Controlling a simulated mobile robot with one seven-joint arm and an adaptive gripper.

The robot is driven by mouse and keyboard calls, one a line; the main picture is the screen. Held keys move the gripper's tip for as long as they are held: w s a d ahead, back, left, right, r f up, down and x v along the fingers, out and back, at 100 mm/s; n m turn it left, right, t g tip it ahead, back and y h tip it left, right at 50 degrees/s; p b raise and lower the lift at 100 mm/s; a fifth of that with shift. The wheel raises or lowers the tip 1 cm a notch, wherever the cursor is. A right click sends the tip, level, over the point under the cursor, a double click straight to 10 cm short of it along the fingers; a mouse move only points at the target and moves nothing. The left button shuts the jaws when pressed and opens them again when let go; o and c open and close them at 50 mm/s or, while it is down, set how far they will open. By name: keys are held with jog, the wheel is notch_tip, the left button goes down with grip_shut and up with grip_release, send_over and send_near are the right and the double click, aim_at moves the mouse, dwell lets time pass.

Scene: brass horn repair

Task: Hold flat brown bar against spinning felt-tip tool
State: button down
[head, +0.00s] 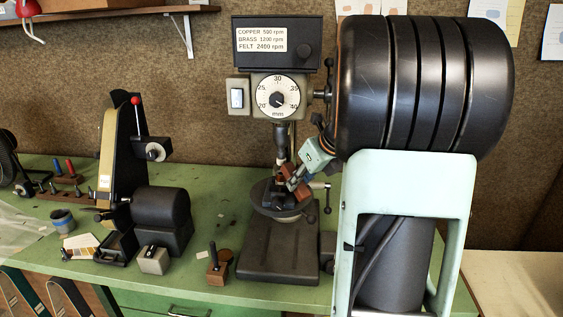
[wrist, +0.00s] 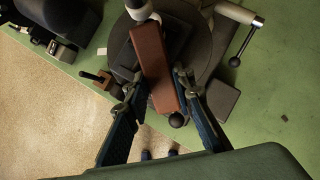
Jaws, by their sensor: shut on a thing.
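The flat brown bar (wrist: 153,62) is held by one end between the fingers of my gripper (wrist: 155,92), which is shut on it. In the head view, my gripper (head: 296,182) and the bar (head: 287,169) are small and partly overlapped at the drill press. The bar's far end reaches to the pale felt tip (wrist: 139,9) at the top of the wrist view. They look touching or nearly so; I cannot tell which. The tip hangs below the press's spindle (head: 282,134). Whether it is spinning does not show.
The drill press (head: 277,50) has a round dark table (head: 268,207) under the bar and a crank handle (wrist: 243,42) close by on the right. A belt sander (head: 150,205) stands left on the green bench (head: 212,180). A small block with a peg (head: 216,268) sits in front.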

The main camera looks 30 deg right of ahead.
jog(key=shift+w+r+p, duration=0.15)
jog(key=shift+w+p, duration=0.15)
jog(key=shift+p, duration=0.05)
dwell(0.8)
jog(key=s+d, duration=0.1)
jog(key=s, duration=0.6)
jog(key=shift+b, duration=0.35)
dwell(0.5)
